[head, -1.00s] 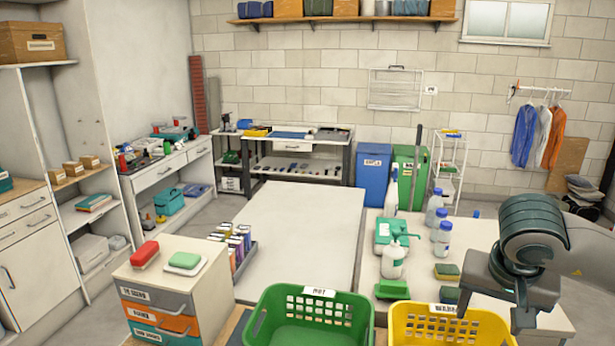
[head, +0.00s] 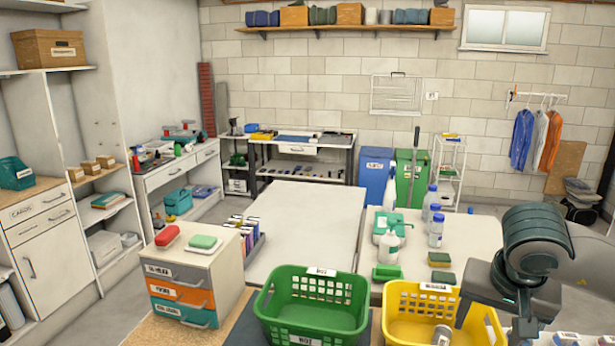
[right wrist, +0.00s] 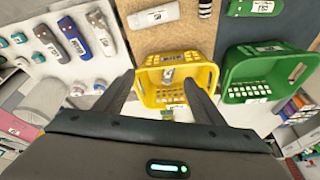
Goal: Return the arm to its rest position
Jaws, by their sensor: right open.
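My right gripper (head: 495,308) hangs at the right of the head view, above the right side of the yellow basket (head: 398,300). In the right wrist view its two dark fingers (right wrist: 158,82) are spread, with nothing between them. The yellow basket also shows beyond the fingertips there (right wrist: 148,98). A pale cylindrical item (head: 441,335) is inside that basket, partly cut off by the head view's lower edge. My left gripper is not in view.
A green basket (head: 317,325) stands left of the yellow one. A drawer unit (head: 225,272) carries a red and a green item. Bottles and sponges stand on the table behind. Several labelled items (right wrist: 72,38) lie on a white surface in the wrist view.

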